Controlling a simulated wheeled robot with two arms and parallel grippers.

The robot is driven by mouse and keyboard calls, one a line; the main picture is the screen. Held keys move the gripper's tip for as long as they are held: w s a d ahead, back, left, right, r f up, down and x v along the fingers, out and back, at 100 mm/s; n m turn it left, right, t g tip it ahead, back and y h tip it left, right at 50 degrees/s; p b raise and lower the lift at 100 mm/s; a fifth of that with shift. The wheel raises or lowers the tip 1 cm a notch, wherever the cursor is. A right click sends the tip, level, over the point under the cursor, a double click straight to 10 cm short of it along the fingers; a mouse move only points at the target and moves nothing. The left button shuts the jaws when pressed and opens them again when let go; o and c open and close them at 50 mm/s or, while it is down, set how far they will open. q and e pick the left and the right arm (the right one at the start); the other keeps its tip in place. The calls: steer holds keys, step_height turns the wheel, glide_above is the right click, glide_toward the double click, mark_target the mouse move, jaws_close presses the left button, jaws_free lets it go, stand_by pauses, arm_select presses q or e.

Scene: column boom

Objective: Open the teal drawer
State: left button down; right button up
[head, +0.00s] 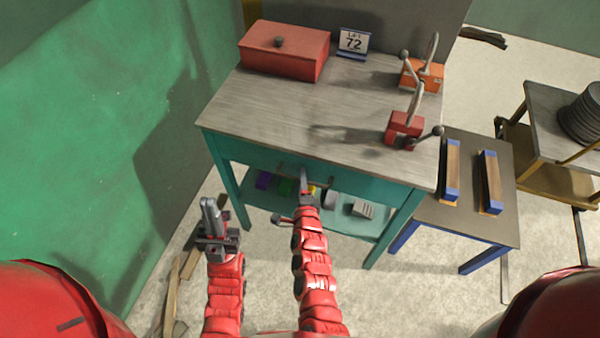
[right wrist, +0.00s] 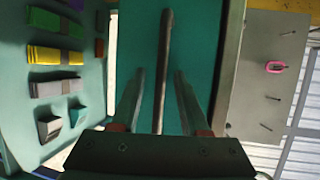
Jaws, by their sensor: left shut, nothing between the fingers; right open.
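The teal drawer front (head: 370,186) sits under the grey top of the teal workbench and looks flush with it. Its dark bar handle (head: 322,184) is partly hidden by my right gripper (head: 304,182), which is in front of it. In the right wrist view the handle (right wrist: 166,45) runs lengthwise against the teal front (right wrist: 140,45). The open fingers of my right gripper (right wrist: 158,95) stand on either side of the bar, with a gap on both sides. My left gripper (head: 209,205) is shut and empty, above the floor left of the workbench.
The bench top (head: 300,112) carries a red box (head: 285,50), a number sign (head: 353,42) and red and orange lever devices. The lower shelf (head: 340,215) holds several coloured items. A blue-legged table (head: 465,215) stands close at right; planks (head: 172,290) lie at lower left.

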jaws_close()
stand_by(1.4)
